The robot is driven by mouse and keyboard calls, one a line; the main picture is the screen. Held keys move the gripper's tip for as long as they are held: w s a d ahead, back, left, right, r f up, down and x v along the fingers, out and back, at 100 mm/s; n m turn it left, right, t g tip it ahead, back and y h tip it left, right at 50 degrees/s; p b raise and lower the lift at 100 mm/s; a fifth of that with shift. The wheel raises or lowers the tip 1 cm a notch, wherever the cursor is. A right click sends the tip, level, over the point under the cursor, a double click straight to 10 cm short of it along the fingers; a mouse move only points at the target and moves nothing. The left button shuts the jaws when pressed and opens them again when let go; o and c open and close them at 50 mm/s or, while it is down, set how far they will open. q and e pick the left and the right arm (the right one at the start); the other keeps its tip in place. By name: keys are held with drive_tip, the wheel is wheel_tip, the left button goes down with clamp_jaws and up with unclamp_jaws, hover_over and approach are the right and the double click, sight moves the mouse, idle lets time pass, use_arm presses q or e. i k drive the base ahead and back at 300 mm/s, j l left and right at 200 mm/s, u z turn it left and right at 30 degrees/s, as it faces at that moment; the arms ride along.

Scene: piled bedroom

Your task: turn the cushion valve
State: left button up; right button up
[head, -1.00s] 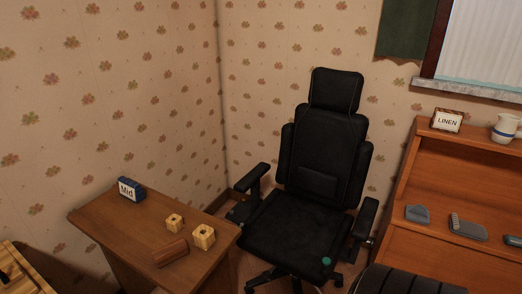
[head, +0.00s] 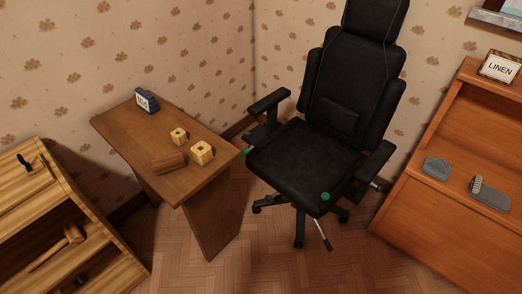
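A black office chair (head: 335,105) with armrests and a headrest stands in the middle, turned towards me. A small round green knob (head: 325,196) sits at the front right corner of its seat cushion (head: 300,160). A second, smaller green spot (head: 246,152) shows at the left side of the chair, by the seat edge. I cannot tell which of these is the cushion valve. Neither of my grippers is in view.
A wooden side table (head: 185,180) left of the chair holds a blue clock-like block (head: 147,101), two pale cubes and a brown roll (head: 169,161). Wooden shelves (head: 50,215) stand at lower left, a brown cabinet (head: 440,230) at right. Parquet floor (head: 280,265) before the chair is free.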

sight(246, 152)
drive_tip(key=i+j+u, duration=0.55)
drive_tip(key=u, duration=0.2)
drive_tip(key=i, duration=0.1)
